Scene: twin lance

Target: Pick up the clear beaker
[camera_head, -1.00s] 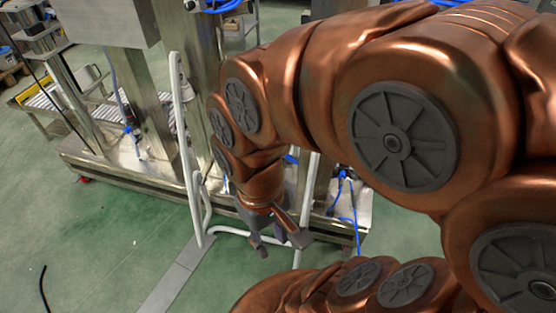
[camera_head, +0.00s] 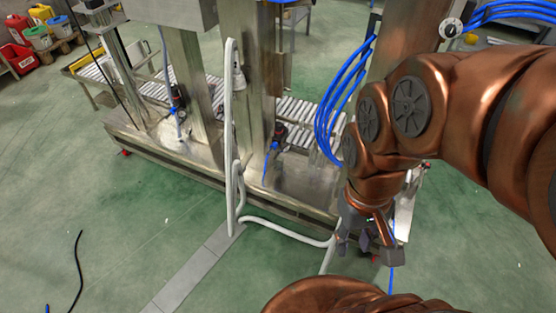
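My gripper (camera_head: 366,248) is at the right of centre, at the end of my copper-coloured arm. It points down with its two grey fingers apart, and I see nothing between them. It is in front of the near edge of the steel machine base (camera_head: 185,165). I cannot make out the clear beaker for certain. Part of the machine's deck is hidden behind my arm.
A white bent-tube frame (camera_head: 232,150) stands before the machine, its lower tube running close to my gripper. Blue hoses (camera_head: 340,105) hang behind my arm. A roller conveyor (camera_head: 295,110) lies behind. A black cable (camera_head: 79,270) lies on otherwise open green floor at left.

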